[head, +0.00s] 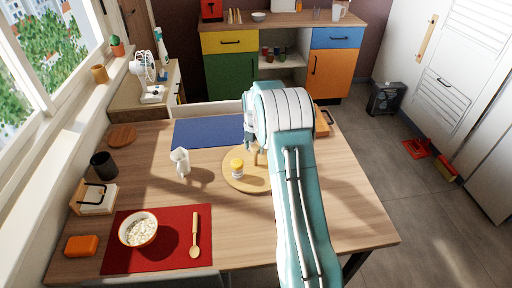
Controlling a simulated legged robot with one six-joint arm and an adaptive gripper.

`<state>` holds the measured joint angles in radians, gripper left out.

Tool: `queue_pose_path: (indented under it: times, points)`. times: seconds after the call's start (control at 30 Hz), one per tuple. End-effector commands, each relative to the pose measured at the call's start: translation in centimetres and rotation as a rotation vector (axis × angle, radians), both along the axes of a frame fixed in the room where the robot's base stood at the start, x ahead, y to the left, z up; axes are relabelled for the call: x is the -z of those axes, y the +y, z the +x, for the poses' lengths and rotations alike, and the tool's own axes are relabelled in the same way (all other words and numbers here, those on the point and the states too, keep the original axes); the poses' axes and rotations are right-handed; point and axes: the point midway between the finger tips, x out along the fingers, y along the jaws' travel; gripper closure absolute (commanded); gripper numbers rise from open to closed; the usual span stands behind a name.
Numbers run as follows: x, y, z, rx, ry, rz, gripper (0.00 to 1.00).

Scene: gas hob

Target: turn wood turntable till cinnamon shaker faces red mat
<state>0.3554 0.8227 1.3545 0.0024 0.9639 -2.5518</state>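The round wood turntable (238,183) lies on the table in the middle of the head view, its right part hidden behind my arm. A small white shaker with a yellow cap (237,169) stands on its left side; I cannot read its label or tell whether it is the cinnamon one. A short wooden peg (256,157) shows near the turntable's far side. The red mat (170,229) lies at the table's front left. My gripper (249,146) is above the far part of the turntable, close to the peg. Its fingers are too small and hidden to read.
On the red mat are a white bowl (138,229) and a wooden spoon (195,235). A white pitcher (181,161) stands left of the turntable. A blue mat (207,132) lies behind. A black cup (103,165) and napkin holder (94,198) are at the left edge.

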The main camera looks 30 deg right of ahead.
Motion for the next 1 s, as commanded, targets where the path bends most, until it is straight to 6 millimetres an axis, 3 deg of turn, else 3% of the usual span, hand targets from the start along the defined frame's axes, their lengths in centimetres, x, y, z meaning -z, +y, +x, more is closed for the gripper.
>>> queue_pose_path:
  times: [0.47,1.0]
  points:
    - [-0.4,-0.6,-0.1,0.002,-0.001,-0.002,0.13]
    - [-10.3,-0.3,0.1,0.001,-0.002,-0.003,0.13]
